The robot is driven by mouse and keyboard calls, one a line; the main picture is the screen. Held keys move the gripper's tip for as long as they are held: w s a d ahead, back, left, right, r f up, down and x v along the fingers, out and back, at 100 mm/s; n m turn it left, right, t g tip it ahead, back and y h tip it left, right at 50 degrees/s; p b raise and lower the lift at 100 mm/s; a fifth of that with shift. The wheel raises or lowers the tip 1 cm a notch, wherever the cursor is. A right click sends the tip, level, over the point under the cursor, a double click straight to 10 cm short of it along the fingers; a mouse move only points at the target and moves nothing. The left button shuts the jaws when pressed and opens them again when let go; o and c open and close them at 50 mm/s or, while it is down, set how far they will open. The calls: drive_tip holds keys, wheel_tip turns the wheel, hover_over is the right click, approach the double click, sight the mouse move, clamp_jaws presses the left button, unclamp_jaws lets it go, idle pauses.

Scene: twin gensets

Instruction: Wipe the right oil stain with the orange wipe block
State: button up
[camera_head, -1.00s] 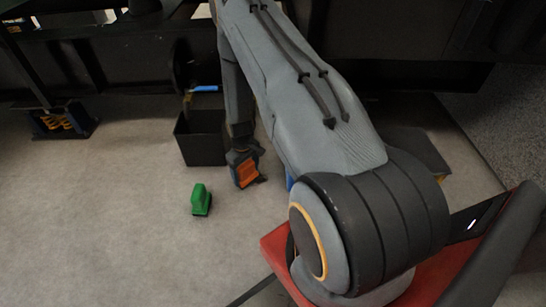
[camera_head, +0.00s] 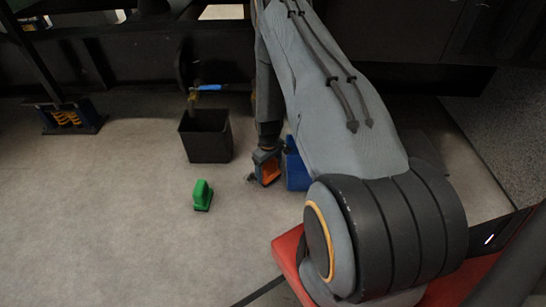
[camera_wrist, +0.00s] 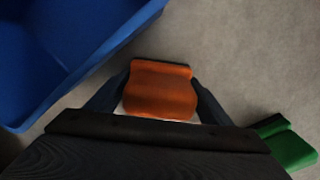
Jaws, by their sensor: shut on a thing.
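The orange wipe block (camera_wrist: 160,92) is held between the two dark fingers of my gripper (camera_head: 264,168). The block also shows in the head view (camera_head: 270,173), partly hidden by the fingers. My gripper is shut on it and points down, low over the grey floor; I cannot tell whether the block touches the floor. No oil stain can be made out in either view; my arm covers part of the floor at the right.
A blue bin (camera_wrist: 75,45) is close beside my gripper, partly behind my arm in the head view. A green block (camera_head: 202,195) stands on the floor to the left, with a black bin (camera_head: 205,137) behind it. The floor at left is clear.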

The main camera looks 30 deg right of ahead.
sight(269, 163)
wheel_tip(269, 163, up, 3)
drive_tip(key=shift+a+r+p, duration=0.1)
drive_tip(key=shift+p, duration=0.6)
drive_tip(key=shift+d+r+p, duration=0.2)
drive_tip(key=shift+r+p, duration=0.6)
drive_tip(key=shift+r, duration=0.15)
drive_tip(key=shift+a+r+p, duration=0.1)
drive_tip(key=shift+r+p, duration=1.1)
drive_tip(key=shift+r, duration=0.5)
